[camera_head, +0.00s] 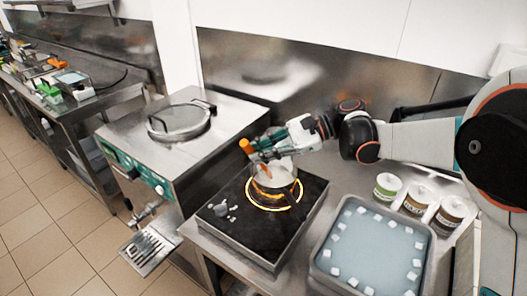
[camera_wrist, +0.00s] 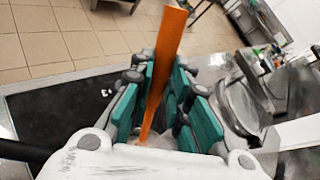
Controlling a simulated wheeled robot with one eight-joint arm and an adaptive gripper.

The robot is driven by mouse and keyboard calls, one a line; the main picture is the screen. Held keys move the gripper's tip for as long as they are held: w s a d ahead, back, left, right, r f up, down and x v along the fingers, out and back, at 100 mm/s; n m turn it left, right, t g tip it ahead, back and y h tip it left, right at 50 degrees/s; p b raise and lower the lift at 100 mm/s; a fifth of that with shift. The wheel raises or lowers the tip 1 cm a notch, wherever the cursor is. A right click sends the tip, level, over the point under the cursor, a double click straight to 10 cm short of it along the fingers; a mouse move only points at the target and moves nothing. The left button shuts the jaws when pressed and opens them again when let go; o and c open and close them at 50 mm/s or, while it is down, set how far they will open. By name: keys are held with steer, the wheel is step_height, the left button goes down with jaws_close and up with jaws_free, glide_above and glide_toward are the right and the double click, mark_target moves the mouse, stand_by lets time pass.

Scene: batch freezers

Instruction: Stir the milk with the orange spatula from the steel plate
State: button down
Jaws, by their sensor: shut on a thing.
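My gripper (camera_head: 268,150) is shut on the orange spatula (camera_head: 246,147) and holds it over the pot on the hob. In the wrist view the orange spatula (camera_wrist: 167,50) stands up between the green finger pads of my gripper (camera_wrist: 168,100). The small steel pot (camera_head: 276,182) sits on a glowing orange ring of the black hob (camera_head: 235,215). Something pale, likely the milk, shows in the pot. I cannot make out the steel plate.
A batch freezer (camera_head: 185,150) with a round lid stands left of the hob. A tray (camera_head: 318,262) of bluish liquid with white cubes lies at the front right. Several tubs (camera_head: 387,187) stand behind it.

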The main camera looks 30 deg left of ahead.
steer(key=s+r, duration=0.1)
steer(key=r+p, duration=0.1)
steer(key=shift+s+a+r, duration=0.1)
steer(key=shift+s+r, duration=0.25)
steer(key=shift+r, duration=0.05)
stand_by(0.8)
step_height(320, 180, up, 5)
steer(key=p, duration=0.3)
stand_by(0.6)
